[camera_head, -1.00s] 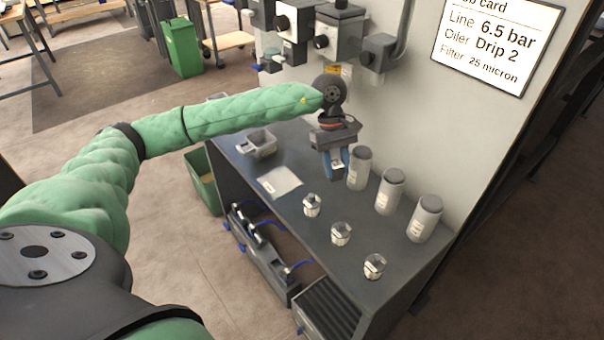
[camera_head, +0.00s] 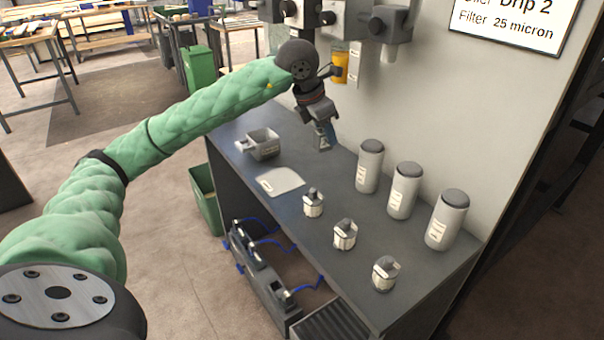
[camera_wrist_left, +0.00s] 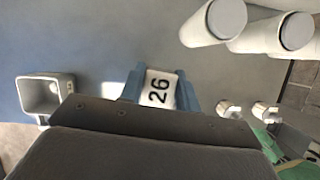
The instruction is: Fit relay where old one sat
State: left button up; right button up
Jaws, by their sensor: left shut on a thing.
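My left gripper (camera_head: 323,138) is over the back of the dark bench, by the wall. Its blue fingers are shut on a small white-faced piece (camera_wrist_left: 160,90) marked 26, seen from above in the left wrist view. In the head view the fingers mostly hide the piece. I cannot tell from its face alone whether it is the relay. Grey units (camera_head: 306,12) hang on the wall above, cut by the top edge, and a yellow part (camera_head: 340,67) is below them. No empty relay seat can be made out. My right gripper is not in view.
Three grey-capped canisters (camera_head: 404,190) stand along the wall to the right. Three metal fittings (camera_head: 345,235) stand along the bench front. A grey open bin (camera_head: 263,144) and a pale flat sheet (camera_head: 280,182) lie left of the gripper. The bench (camera_head: 300,240) is clear between these.

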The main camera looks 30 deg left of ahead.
pick_arm(q)
jog(key=shift+a+n+b, duration=0.3)
jog(key=shift+a+n, duration=0.05)
jog(key=shift+n, duration=0.35)
jog(key=shift+a, duration=0.3)
jog(key=a+f, duration=0.2)
jog(key=a, duration=0.1)
jog(key=w+a+f, duration=0.1)
jog(key=a+f, duration=0.1)
jog(key=a, duration=0.2)
jog(key=w+a+f, duration=0.1)
jog(key=a+f, duration=0.1)
jog(key=a, duration=0.1)
jog(key=shift+w+a+f, duration=0.15)
jog(key=shift+a+f, duration=0.15)
jog(key=shift+a, duration=0.05)
jog(key=shift+f+p, duration=0.35)
jog(key=shift+f, duration=1.7)
jog(key=shift+f, duration=0.1)
jog(key=o, duration=1)
jog(key=shift+c, duration=0.2)
